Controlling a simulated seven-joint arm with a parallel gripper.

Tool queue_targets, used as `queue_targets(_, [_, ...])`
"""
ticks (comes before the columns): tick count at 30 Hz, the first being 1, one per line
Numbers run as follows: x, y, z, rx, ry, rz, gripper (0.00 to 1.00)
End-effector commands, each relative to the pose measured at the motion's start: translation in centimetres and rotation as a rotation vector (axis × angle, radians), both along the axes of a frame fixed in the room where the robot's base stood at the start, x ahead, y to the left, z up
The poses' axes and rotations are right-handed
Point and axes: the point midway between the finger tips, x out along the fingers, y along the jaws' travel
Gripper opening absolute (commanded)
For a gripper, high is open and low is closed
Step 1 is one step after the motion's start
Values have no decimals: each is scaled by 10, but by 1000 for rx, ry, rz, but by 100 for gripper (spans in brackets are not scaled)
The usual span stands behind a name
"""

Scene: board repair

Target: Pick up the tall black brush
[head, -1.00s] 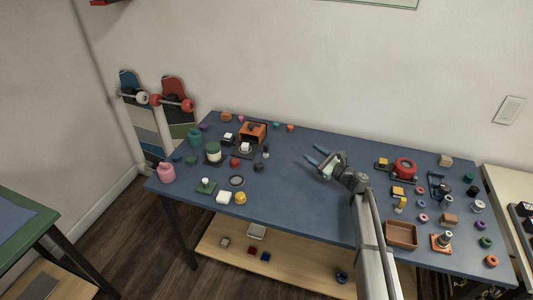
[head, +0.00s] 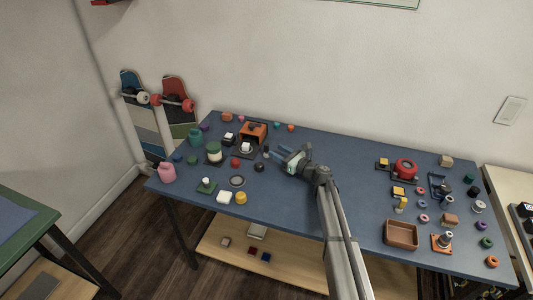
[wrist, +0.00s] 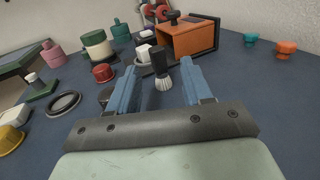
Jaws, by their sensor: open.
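The tall black brush (wrist: 160,64) stands upright on the blue table, with a black handle on top and pale bristles at the bottom. In the head view the brush (head: 266,152) is small, just left of my fingertips. My gripper (wrist: 157,72) is open, its two blue fingers apart. In the wrist view the brush shows between the fingers, seemingly at or just beyond the tips; I cannot tell the exact gap. In the head view my gripper (head: 280,152) reaches left, low over the table.
A red knob (wrist: 103,72) and a dark round piece (wrist: 106,96) lie left of the fingers.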

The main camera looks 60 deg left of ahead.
Motion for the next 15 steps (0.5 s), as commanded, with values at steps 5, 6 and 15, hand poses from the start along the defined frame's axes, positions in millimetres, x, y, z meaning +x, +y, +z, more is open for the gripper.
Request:
queue_targets(5, [-6, 14, 0, 0, 0, 0, 50])
queue_targets(6, [-6, 15, 0, 0, -1, 0, 50])
queue_targets(15, [-20, 41, 3, 0, -1, 1, 50])
